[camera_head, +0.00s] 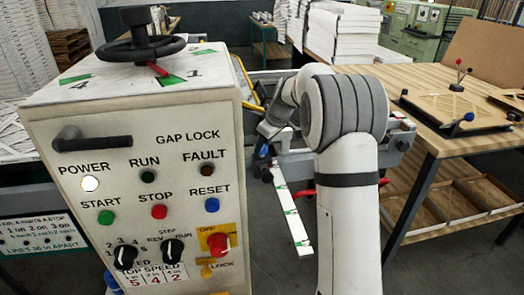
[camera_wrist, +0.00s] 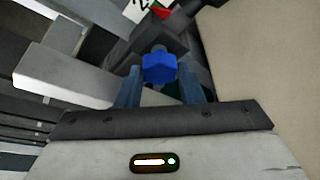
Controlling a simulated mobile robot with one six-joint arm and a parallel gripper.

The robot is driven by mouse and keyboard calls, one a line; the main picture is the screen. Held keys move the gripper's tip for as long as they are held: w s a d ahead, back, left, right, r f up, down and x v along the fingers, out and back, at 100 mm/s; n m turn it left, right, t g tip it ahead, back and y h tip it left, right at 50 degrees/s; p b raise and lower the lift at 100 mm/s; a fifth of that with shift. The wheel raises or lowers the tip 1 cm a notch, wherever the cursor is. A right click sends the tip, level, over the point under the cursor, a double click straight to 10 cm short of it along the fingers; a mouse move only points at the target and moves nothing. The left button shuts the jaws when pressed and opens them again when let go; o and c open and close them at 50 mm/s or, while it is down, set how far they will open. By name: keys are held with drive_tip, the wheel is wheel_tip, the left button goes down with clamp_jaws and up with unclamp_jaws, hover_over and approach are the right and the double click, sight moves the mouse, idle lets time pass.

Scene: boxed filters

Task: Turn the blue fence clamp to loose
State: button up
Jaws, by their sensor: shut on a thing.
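The blue fence clamp (camera_wrist: 159,66) shows in the wrist view as a faceted blue knob on a dark mount. My gripper (camera_wrist: 160,78) has its two blue-grey fingers on either side of the knob and is shut on it. In the head view a small blue spot of the clamp (camera_head: 263,151) shows beside the machine's rails, below my gripper (camera_head: 268,138). My wrist and arm hide much of that area. I cannot tell from these views whether the clamp is tight or loose.
A control box (camera_head: 150,190) with a black handwheel (camera_head: 140,47) stands close at the left. A white scale strip (camera_head: 290,210) with green marks runs below my arm. A wooden table (camera_head: 445,120) with a lever fixture stands at the right.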

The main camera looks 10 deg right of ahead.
drive_tip(key=shift+w+n+g+y+b, duration=0.1)
drive_tip(key=shift+n+g+y+b, duration=0.45)
drive_tip(key=shift+n, duration=1.55)
drive_tip(key=o, duration=1)
drive_tip(key=shift+g+h, duration=0.25)
drive_tip(key=shift+d+r, duration=0.1)
